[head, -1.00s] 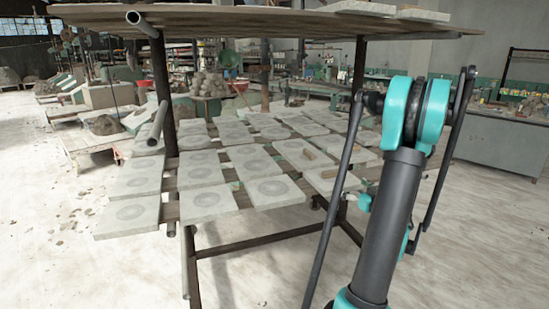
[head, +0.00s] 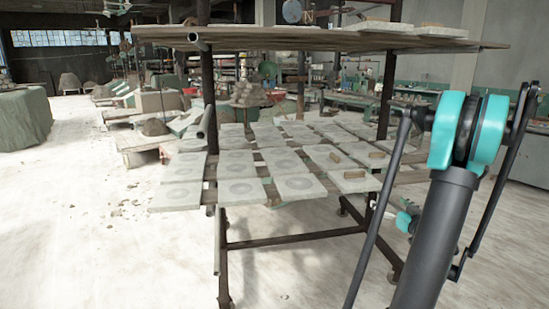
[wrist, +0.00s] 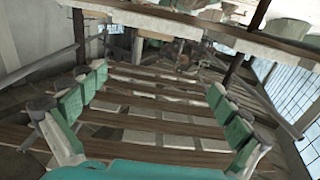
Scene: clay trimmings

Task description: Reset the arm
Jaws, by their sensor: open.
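My gripper (wrist: 158,88) is open in the wrist view. Its two green-padded fingers stand wide apart at left and right, with nothing held between them. Beyond them are the dark slats of a rack (wrist: 150,138) with pale square slabs. In the head view my teal and dark grey arm fills the right side, in front of the rack's right end. A small teal part shows behind the arm, near the rack's right leg; I cannot tell whether it is the gripper.
The rack's lower shelf holds several grey slabs (head: 241,188) with round marks. Small brown pieces (head: 355,174) lie on slabs at its right end. An upper board (head: 300,40) overhangs it. A green-covered block (head: 22,118) stands far left. The pale floor (head: 90,250) at front left is clear.

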